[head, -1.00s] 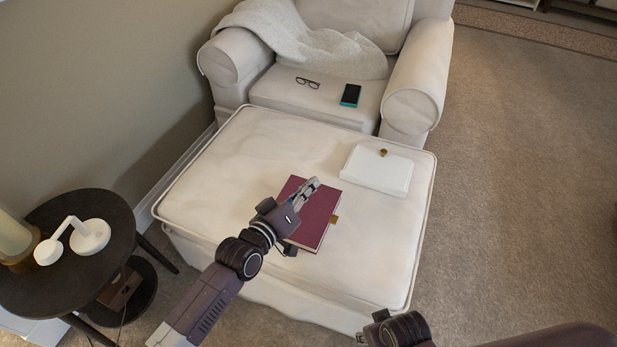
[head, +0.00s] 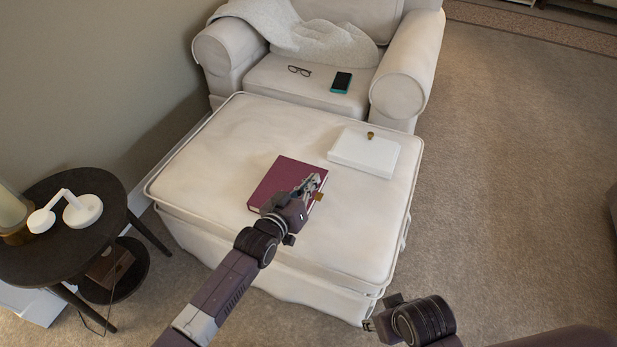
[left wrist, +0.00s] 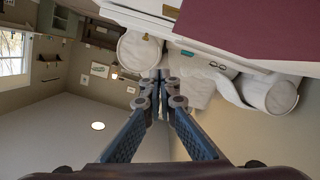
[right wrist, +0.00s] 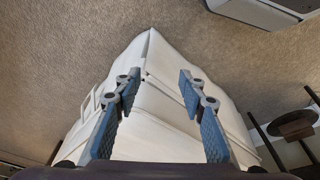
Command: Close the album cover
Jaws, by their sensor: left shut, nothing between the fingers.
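The maroon album (head: 283,177) lies on the white ottoman (head: 215,163). Its cover looks flat and closed, though my left gripper hides its near right part. A small gold tab (head: 318,196) shows at its right edge. My left gripper (head: 316,181) is shut and empty at the album's right side; I cannot tell whether it touches it. In the left wrist view, the album (left wrist: 250,25) fills the upper right, apart from the shut fingertips (left wrist: 163,77). My right gripper (head: 368,325) is low, off the ottoman's near right corner. Its fingers are open and empty in the right wrist view (right wrist: 160,77).
A white box (head: 362,152) with a brass knob stands on the ottoman behind the album. An armchair (head: 400,85) behind holds glasses (head: 299,71) and a phone (head: 341,82). Carpet at right is clear.

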